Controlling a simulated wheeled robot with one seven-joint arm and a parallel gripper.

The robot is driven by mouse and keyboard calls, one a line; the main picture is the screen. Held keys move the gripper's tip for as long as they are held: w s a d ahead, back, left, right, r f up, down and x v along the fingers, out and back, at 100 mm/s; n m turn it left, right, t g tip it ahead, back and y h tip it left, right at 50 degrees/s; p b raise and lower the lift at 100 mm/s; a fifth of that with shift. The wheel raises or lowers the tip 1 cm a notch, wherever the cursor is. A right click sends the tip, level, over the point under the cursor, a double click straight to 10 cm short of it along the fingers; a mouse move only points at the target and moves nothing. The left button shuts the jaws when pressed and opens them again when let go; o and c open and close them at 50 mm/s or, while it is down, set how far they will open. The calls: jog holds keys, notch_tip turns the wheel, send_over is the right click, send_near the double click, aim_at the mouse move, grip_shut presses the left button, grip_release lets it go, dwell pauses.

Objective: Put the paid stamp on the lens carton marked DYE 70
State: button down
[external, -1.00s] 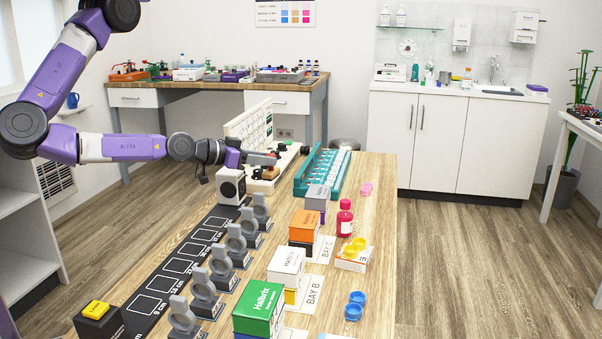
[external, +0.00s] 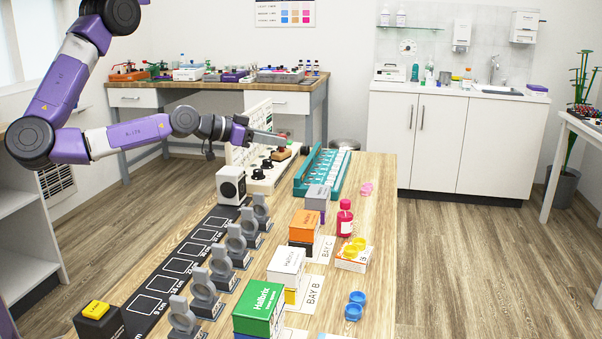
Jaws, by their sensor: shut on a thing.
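My gripper (external: 283,141) is shut on a small brown stamp (external: 282,154), held just above the base of the white stamp stand (external: 258,184). I cannot read which stamp it is. Cartons stand in a row along the table: a green one (external: 262,305) at the front, a white one (external: 287,262), an orange one (external: 304,224) and a grey one (external: 318,193) farther back. The marking DYE 70 cannot be read on any of them from here.
Several grey ring holders (external: 220,268) stand beside a black measuring strip (external: 172,268). A teal rack (external: 322,172) lies right of the stamp stand. A pink bottle (external: 345,218), yellow cups (external: 354,246) and blue cups (external: 354,305) stand on the right.

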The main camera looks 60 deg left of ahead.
jog(key=w+d+f+m+g+h+b, duration=0.25)
jog(key=w+d+m+h+b, duration=0.35)
jog(key=w+d, duration=0.55)
jog(key=w+d+r+m+g+h+b, duration=0.35)
jog(key=d+r+m+g+h, duration=0.2)
jog(key=d+r, duration=1.15)
jog(key=s+d+f+m+g+b, duration=0.1)
jog(key=s+d+f+m+g, duration=0.25)
jog(key=s+d, duration=0.3)
jog(key=s+d+f+m+g+b, duration=0.1)
jog(key=s+d+f+m+g, duration=0.1)
jog(key=s+d+f+g, duration=0.35)
jog(key=s+d+m+g+y+b, duration=0.1)
jog(key=s+d+m+g+b, duration=0.15)
jog(key=s+d, duration=0.45)
jog(key=s+d+m+g+y+b, duration=0.15)
jog(key=s+m+g, duration=0.25)
jog(key=s, duration=0.7)
jog(key=shift+t+h, duration=0.25)
jog(key=shift+h, duration=0.05)
jog(key=shift+s+d+f, duration=0.1)
jog(key=shift+d+f, duration=0.05)
jog(key=shift+f, duration=3)
jog(key=shift+s+d+f, duration=0.1)
jog(key=shift+f, duration=3.1)
jog(key=shift+s+d+f, duration=0.1)
jog(key=shift+d+f, duration=0.05)
jog(key=shift+f, duration=3)
